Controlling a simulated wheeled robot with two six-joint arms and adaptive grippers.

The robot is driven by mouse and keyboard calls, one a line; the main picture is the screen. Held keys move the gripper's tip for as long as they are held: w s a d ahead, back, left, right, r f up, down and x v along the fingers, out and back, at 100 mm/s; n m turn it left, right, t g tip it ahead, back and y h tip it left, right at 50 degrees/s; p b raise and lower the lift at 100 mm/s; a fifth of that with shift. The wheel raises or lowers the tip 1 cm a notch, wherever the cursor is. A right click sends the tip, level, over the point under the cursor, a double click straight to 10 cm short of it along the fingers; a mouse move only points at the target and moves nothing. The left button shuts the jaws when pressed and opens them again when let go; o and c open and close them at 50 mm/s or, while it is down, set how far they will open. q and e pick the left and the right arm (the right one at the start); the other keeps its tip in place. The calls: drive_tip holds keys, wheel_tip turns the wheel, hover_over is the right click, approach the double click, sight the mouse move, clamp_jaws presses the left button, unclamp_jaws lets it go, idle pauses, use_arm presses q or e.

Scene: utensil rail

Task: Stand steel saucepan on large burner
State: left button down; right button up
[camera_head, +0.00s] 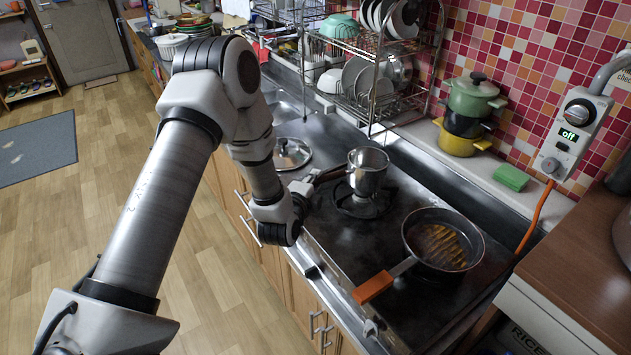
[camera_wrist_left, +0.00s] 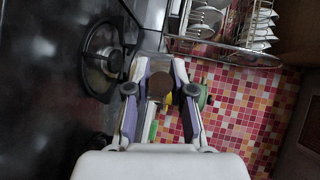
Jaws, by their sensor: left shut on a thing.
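The steel saucepan (camera_head: 367,174) is upright over the back-left burner (camera_head: 347,205) in the head view. Whether its base touches the burner's grate I cannot tell. Its dark handle (camera_head: 329,175) points left to my left gripper (camera_head: 312,181), which is shut on it; the arm partly hides the fingers. In the left wrist view a brown round handle end (camera_wrist_left: 160,84) sits between the fingers of my left gripper (camera_wrist_left: 161,80). A burner (camera_wrist_left: 103,62) shows to the left there. My right gripper is not in view.
A frying pan (camera_head: 441,242) with an orange handle stands at the front right of the hob (camera_head: 325,235). A glass lid (camera_head: 291,153) lies left of the saucepan. A dish rack (camera_head: 372,80), stacked pots (camera_head: 470,115) and a green sponge (camera_head: 511,177) line the back.

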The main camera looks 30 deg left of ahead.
use_arm(q)
drive_tip(key=f, duration=0.1)
drive_tip(key=w+f, duration=0.1)
drive_tip(key=w+a+f+p, duration=0.1)
drive_tip(key=f, duration=0.1)
drive_tip(key=c, duration=1)
unclamp_jaws()
drive_tip(key=shift+f, duration=0.15)
